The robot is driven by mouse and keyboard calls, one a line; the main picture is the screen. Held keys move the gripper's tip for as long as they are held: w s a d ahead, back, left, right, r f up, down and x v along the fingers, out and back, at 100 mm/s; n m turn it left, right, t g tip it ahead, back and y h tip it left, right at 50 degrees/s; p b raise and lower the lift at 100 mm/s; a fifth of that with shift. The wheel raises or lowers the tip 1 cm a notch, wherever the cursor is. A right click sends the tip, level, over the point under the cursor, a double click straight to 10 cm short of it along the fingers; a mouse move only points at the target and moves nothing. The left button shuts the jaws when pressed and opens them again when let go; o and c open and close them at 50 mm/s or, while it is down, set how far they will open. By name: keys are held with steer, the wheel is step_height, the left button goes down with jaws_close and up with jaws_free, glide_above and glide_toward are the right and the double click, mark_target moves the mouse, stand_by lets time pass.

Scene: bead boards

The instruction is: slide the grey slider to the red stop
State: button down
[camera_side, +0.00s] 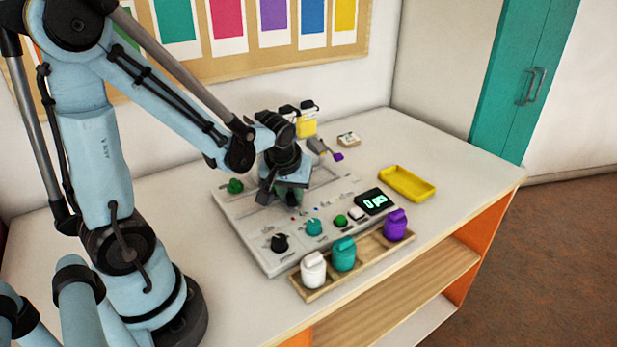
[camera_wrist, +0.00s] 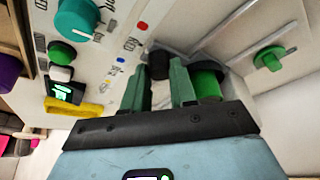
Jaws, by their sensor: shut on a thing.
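My gripper (camera_wrist: 160,80) points down over the grey board (camera_side: 238,228), and it shows in the side view (camera_side: 277,200). Its two green fingers are closed around a dark grey slider knob (camera_wrist: 160,62), whose top shows between the fingertips. In the side view the arm mostly hides this knob. A small red mark (camera_wrist: 142,25) lies on the board beside the tracks; I cannot tell for sure that it is the red stop. The knob is apart from this mark.
A green cylinder (camera_wrist: 208,86) stands close beside the right finger. Another green knob (camera_side: 235,186) sits farther along. Dials, a green button (camera_side: 340,220) and a display (camera_side: 375,201) occupy the board's front. A wooden tray (camera_side: 318,291) holds jars. A yellow tray (camera_side: 407,183) lies right.

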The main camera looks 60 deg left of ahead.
steer(key=shift+w, duration=0.35)
steer(key=c, duration=0.9)
jaws_free()
steer(key=shift+s, duration=0.1)
steer(key=v, duration=1.2)
